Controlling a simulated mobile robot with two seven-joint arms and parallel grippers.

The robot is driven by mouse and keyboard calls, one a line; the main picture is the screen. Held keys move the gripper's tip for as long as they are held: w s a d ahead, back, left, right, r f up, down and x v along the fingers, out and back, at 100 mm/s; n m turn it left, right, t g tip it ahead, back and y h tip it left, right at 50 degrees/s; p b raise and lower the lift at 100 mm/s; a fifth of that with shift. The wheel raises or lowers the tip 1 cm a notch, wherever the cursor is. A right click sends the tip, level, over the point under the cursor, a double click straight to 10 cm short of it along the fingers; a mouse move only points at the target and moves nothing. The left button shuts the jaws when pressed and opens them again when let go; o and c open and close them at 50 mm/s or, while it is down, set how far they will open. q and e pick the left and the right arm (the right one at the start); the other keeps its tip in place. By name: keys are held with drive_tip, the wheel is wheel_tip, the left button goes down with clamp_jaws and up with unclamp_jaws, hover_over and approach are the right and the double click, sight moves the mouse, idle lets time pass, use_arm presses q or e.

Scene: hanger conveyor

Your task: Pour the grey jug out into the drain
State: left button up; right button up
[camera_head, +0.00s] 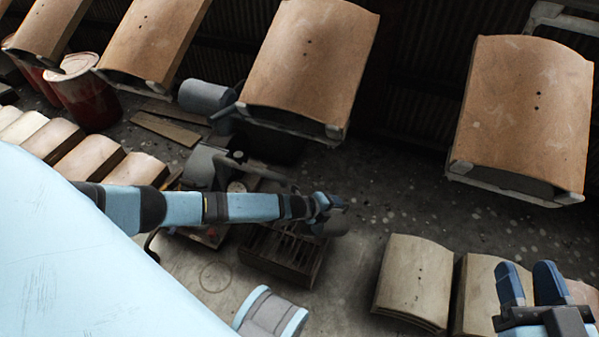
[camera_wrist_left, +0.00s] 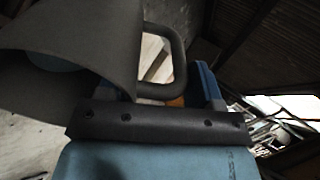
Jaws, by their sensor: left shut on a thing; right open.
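The grey jug (camera_head: 333,224) is at the end of my left arm, seen small in the head view. In the left wrist view the jug (camera_wrist_left: 85,35) fills the upper left, with its looped handle towards my fingers. My left gripper (camera_head: 322,204) is shut on the jug's handle (camera_wrist_left: 180,60). The jug's exact tilt and whether anything flows from it cannot be told. The dark slatted drain (camera_head: 282,255) lies on the floor just below and left of the jug in the head view. My right gripper (camera_head: 531,284) is open and empty at the lower right.
Curved tan panels (camera_head: 312,55) hang in a row across the top, another (camera_head: 524,110) at the right. Pale curved panels (camera_head: 415,278) stack at the lower right. Red drums (camera_head: 88,95) stand at the upper left. Floor between the drain and right-hand panels is clear.

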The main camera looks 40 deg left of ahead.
use_arm(q)
drive_tip(key=shift+s+a+f+t, duration=0.1)
drive_tip(key=shift+s+a+t, duration=0.1)
drive_tip(key=shift+t, duration=0.2)
drive_tip(key=shift+b, duration=0.3)
drive_tip(key=shift+s+f+h, duration=0.15)
drive_tip(key=shift+s+h, duration=0.05)
drive_tip(key=shift+h, duration=0.1)
drive_tip(key=shift+s+a+f+t+b, duration=0.1)
drive_tip(key=shift+s+t+b, duration=0.1)
drive_tip(key=shift+t+b, duration=0.4)
drive_tip(key=shift+s+a+f+t+h+b, duration=0.2)
drive_tip(key=shift+s+f+t+h+b, duration=0.1)
drive_tip(key=shift+b, duration=0.25)
drive_tip(key=shift+s, duration=0.1)
